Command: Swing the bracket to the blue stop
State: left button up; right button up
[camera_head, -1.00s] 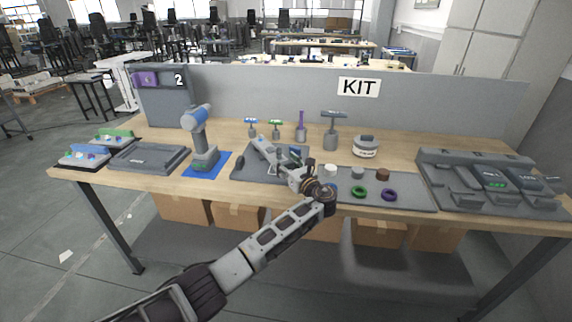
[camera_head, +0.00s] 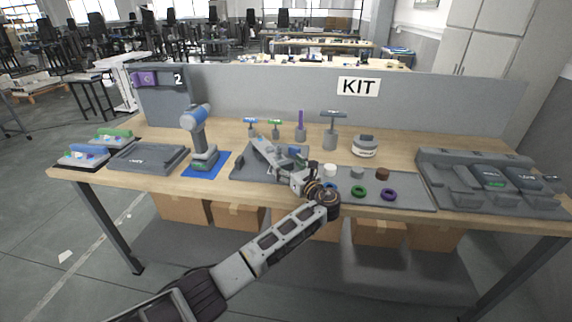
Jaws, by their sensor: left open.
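My left gripper (camera_head: 268,157) reaches in over a dark grey plate (camera_head: 243,174) near the middle of the workbench. It is open, with its fingers pointing away to the back left. Grey fixture parts, apparently the bracket, lie at and just right of the fingers; I cannot tell bracket from finger clearly or whether they touch. A small blue part (camera_head: 297,151), possibly the blue stop, shows at the right rear of the plate. My wrist hides the plate's front right corner. My right gripper is not in view.
A blue-topped power tool (camera_head: 199,130) stands left on a blue mat (camera_head: 221,160). Upright-handled tools (camera_head: 301,127) stand behind the plate. A parts mat (camera_head: 419,190) with rings and short cylinders lies right, near my wrist. A grey tray (camera_head: 455,198) fills the right end.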

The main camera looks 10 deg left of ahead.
pick_arm(q)
jog(key=v, duration=1)
jog(key=shift+d, duration=0.1)
